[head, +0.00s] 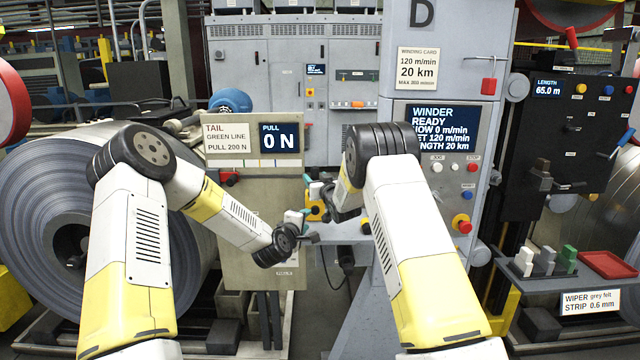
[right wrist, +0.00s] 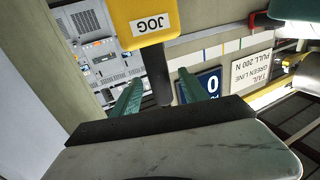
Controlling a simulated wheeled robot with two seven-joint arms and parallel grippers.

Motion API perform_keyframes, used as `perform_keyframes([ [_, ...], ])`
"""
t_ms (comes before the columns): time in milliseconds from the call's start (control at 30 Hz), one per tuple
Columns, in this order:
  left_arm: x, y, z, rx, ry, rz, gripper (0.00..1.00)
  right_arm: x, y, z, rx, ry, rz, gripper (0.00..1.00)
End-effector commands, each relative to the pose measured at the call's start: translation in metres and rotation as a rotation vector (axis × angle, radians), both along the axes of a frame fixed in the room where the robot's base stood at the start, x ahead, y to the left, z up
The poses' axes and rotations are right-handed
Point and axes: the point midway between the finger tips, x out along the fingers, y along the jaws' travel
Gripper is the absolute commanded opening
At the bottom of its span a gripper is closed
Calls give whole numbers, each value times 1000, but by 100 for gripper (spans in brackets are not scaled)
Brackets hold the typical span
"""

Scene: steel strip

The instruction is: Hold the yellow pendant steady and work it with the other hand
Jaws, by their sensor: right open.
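The yellow pendant (head: 315,211) shows small in the middle of the head view, partly hidden by my grippers. In the right wrist view its yellow body, marked JOG (right wrist: 143,22), is at the top, with a black stem (right wrist: 159,77) coming down from it. My right gripper (head: 328,194) is open at the pendant. Its green fingertips (right wrist: 159,93) stand on either side of the stem, with gaps showing. My left gripper (head: 303,227) is just below and left of the pendant. Its jaws are too small to read, and whether it touches the pendant is unclear.
A TAIL panel (head: 253,143) reading PULL 0 N stands behind the grippers. The winder cabinet (head: 440,145) with its screen is to the right. A large steel coil (head: 45,190) fills the left. A tray of felt wipers (head: 540,265) and a red tray (head: 607,264) are at the right.

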Motion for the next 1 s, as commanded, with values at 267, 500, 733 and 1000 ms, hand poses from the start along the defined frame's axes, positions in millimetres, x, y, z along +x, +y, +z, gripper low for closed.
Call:
perform_keyframes([
  [267, 0, 0, 0, 0, 0, 0, 36, 15, 5, 0, 0, 0, 0, 51],
  [500, 0, 0, 0, 0, 0, 0, 36, 15, 5, 0, 0, 1, 0, 46],
  [733, 0, 0, 0, 0, 0, 0, 36, 15, 5, 0, 0, 1, 0, 0],
  [1000, 0, 0, 0, 0, 0, 0, 36, 15, 5, 0, 0, 1, 0, 0],
])
